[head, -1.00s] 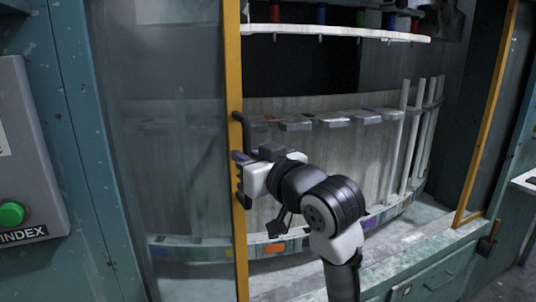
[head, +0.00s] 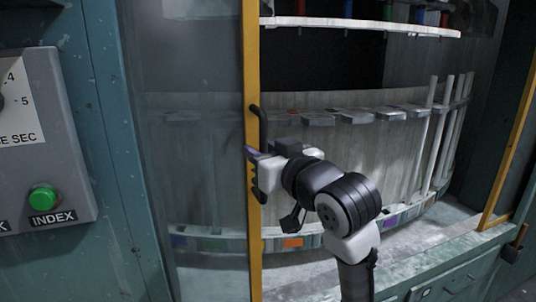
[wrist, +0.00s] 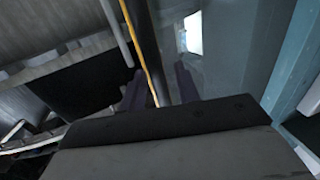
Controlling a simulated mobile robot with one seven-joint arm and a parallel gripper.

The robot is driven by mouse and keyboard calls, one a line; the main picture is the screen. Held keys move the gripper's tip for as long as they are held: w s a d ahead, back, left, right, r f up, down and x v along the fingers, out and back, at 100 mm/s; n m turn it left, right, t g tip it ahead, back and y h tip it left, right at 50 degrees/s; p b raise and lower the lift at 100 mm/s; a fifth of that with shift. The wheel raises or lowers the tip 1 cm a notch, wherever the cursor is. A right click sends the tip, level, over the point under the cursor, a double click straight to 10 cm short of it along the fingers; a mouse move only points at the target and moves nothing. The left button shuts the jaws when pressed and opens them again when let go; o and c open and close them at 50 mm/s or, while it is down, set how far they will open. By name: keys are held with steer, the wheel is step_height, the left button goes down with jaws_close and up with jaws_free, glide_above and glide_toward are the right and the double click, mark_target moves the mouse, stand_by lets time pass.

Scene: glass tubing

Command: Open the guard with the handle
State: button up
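The guard is a see-through panel (head: 200,130) at left in the head view, with a yellow upright edge (head: 254,60). Its dark bar handle (head: 264,125) stands on that edge. My gripper (head: 253,160) is at the handle's middle, partly hiding it. In the wrist view, the two purple fingers of my gripper (wrist: 160,88) are apart. The yellow edge (wrist: 143,55) shows between them. The space right of the guard's edge is open, with my arm in front.
White upright tubes (head: 440,130) stand on a curved rack inside at right. A white shelf (head: 370,27) is above. Another yellow post (head: 510,150) bounds the opening at right. A grey control box (head: 45,120) with a green INDEX button (head: 43,198) is at far left.

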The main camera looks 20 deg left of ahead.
steer(key=b+v, duration=0.3)
steer(key=v, duration=1.1)
